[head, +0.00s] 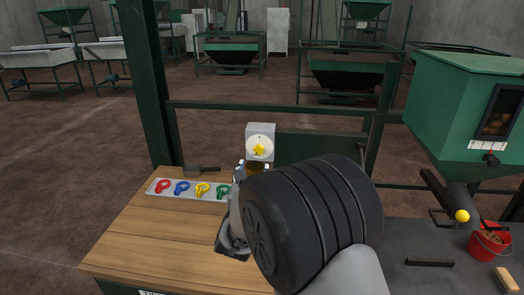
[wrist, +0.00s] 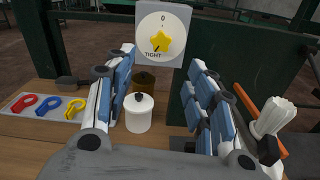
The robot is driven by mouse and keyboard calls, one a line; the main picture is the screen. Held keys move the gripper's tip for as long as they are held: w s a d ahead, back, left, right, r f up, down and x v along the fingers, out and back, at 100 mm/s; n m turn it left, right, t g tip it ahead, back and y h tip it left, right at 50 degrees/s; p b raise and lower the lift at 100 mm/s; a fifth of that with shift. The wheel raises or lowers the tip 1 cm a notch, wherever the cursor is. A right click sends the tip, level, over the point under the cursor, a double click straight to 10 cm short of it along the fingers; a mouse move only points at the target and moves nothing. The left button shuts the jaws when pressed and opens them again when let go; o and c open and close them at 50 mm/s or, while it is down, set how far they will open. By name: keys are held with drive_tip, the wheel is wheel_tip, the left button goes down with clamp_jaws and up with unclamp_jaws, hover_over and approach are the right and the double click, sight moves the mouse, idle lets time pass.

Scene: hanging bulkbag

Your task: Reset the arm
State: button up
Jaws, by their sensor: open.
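My gripper (wrist: 162,62) is open and empty, its two blue-and-white fingers spread wide in the wrist view. In the head view the gripper (head: 252,170) is mostly hidden behind my dark arm link, above the wooden bench (head: 150,235). Beyond the fingers is a grey box with a white dial and yellow star knob (wrist: 162,42), its black mark pointing down-left toward "TIGHT". The dial (head: 260,149) also shows in the head view. A white lidded pot (wrist: 139,115) appears between the fingers, with a brown container (wrist: 145,82) behind it.
A tray (head: 150,190) on the bench holds red, blue, yellow and green rings. A dark-handled tool (head: 202,169) lies behind it. A white-bristled brush (wrist: 272,117) is close to the right finger. Green posts and a rail (head: 270,109) stand behind. A red bucket (head: 488,243) is at right.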

drive_tip(key=s+d+r+n+g+y, duration=0.2)
drive_tip(key=s+d+r+n+g, duration=0.25)
drive_tip(key=n, duration=0.45)
drive_tip(key=s+d+r+n+g+y, duration=0.1)
drive_tip(key=s+d+r+n, duration=0.2)
drive_tip(key=s+d+n, duration=0.5)
drive_tip(key=s+d+f+n+g+h, duration=0.1)
drive_tip(key=s+d+f+n+g, duration=0.1)
drive_tip(key=s+n, duration=0.5)
drive_tip(key=s+d+f+n+g, duration=0.2)
drive_tip(key=s+d+n, duration=0.3)
drive_tip(key=s, duration=0.7)
drive_tip(key=s+d+f+n+g+h, duration=0.1)
drive_tip(key=s+d+f+n+g, duration=0.1)
drive_tip(key=s+n, duration=0.6)
drive_tip(key=shift+s+d+n+g+h, duration=0.35)
drive_tip(key=shift+s+d+g, duration=0.4)
drive_tip(key=shift+s, duration=0.4)
